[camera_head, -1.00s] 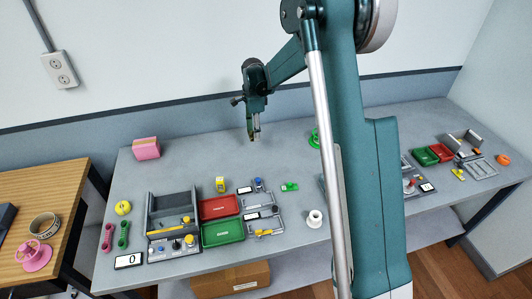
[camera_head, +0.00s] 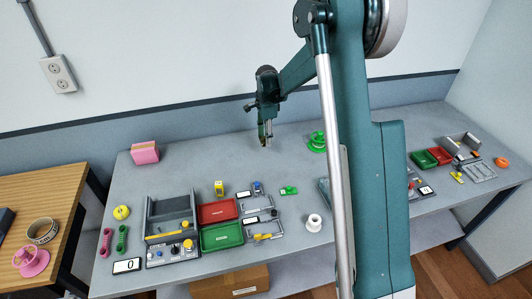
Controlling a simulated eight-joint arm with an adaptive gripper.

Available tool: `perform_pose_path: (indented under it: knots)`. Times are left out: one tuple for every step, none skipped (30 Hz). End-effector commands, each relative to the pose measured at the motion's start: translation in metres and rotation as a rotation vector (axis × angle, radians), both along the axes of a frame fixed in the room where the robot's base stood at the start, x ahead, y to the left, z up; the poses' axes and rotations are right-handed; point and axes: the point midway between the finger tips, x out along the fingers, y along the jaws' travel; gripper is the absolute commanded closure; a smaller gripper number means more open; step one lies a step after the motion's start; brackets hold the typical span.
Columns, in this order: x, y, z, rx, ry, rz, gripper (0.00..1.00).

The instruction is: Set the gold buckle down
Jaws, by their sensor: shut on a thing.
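My gripper (camera_head: 265,141) hangs over the back middle of the grey table, pointing down. It is shut on a small gold piece (camera_head: 264,145) at its fingertips, which looks like the gold buckle. The piece is tiny and partly hidden by the fingers, so its shape does not show. The fingertips look low over a bare part of the grey tabletop (camera_head: 200,168). I cannot tell whether the piece touches the table.
A pink block (camera_head: 145,153) lies to the left and a green spool (camera_head: 317,141) to the right. In front are a grey machine (camera_head: 172,252), a red tray (camera_head: 217,212), a green tray (camera_head: 222,237) and a white roll (camera_head: 314,222). The tabletop around the gripper is clear.

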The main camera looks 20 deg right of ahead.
Motion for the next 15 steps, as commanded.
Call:
perform_pose_path:
  knots:
    - [0.0,0.0,-0.008,0.0,0.0,0.0,0.74]
    - [0.0,0.0,-0.012,0.0,0.0,0.0,0.74]
    - [0.001,0.0,-0.018,0.0,0.0,0.0,0.74]
    - [0.001,0.0,-0.022,0.0,0.0,0.0,0.74]
    - [0.0,0.0,-0.027,0.0,0.0,0.0,0.74]
    - [0.0,0.0,-0.032,0.0,0.0,0.0,0.74]
    - [0.0,0.0,-0.035,0.0,0.0,0.0,0.74]
    - [0.0,0.0,-0.038,0.0,0.0,0.0,0.74]
    - [0.001,0.0,-0.042,0.0,0.0,0.0,0.74]
    - [0.0,0.0,-0.044,0.0,0.0,0.0,0.74]
    - [0.0,0.0,-0.045,0.0,0.0,0.0,0.74]
    - [0.0,0.0,-0.046,0.0,0.0,0.0,0.74]
    - [0.0,0.0,-0.047,0.0,0.0,0.0,0.74]
    - [0.0,0.0,-0.047,0.0,0.0,0.0,0.74]
    - [0.0,0.0,-0.047,0.0,0.0,0.0,0.74]
